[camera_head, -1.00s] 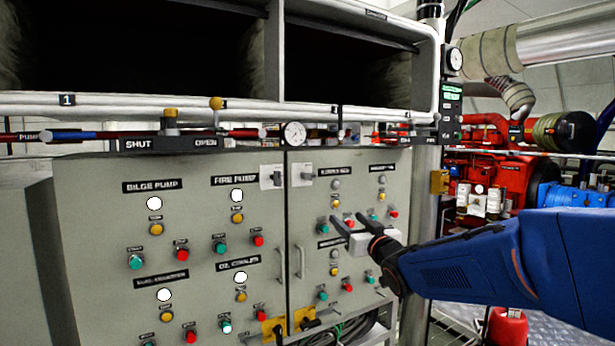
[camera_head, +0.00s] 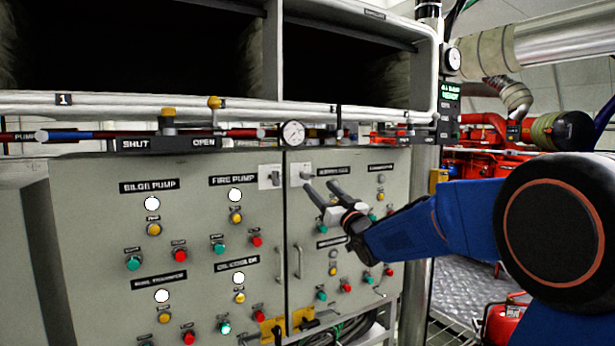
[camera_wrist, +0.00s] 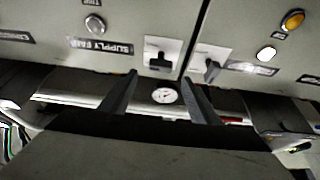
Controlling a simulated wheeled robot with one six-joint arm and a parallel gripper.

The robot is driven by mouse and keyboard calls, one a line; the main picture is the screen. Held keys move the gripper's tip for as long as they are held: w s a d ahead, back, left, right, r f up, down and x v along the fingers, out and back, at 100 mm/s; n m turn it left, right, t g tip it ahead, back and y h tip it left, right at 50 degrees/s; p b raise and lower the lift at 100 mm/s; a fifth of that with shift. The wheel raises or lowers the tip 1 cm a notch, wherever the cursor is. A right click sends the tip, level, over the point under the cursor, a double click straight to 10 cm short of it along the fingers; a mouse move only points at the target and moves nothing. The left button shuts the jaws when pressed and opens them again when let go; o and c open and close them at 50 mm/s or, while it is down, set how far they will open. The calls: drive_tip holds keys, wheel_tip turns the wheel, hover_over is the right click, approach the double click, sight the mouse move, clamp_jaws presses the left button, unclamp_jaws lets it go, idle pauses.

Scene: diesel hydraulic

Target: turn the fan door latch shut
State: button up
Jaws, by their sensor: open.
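The fan door latch (camera_head: 301,174) is a small dark handle on a pale plate at the top inner corner of the right-hand cabinet door. In the wrist view, where the scene looks upside down, the latch (camera_wrist: 159,58) appears just beyond my fingertips, roughly between them, near the SUPPLY FAN label (camera_wrist: 99,46). My gripper (camera_head: 320,187) is open and empty, its two dark fingers pointing up and left toward the latch. It also shows in the wrist view (camera_wrist: 160,78). I cannot tell how far the tips are from the latch.
A similar latch (camera_head: 271,177) sits on the left-hand door, just across the seam. Above runs a pipe rail with a round gauge (camera_head: 292,133). Buttons and lamps cover both doors, and door handles (camera_head: 298,262) stick out lower down.

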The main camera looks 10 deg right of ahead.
sight(309, 177)
drive_tip(key=x, duration=0.9)
drive_tip(key=shift+w, duration=0.15)
drive_tip(key=shift+c, duration=0.7)
drive_tip(key=c, duration=0.9)
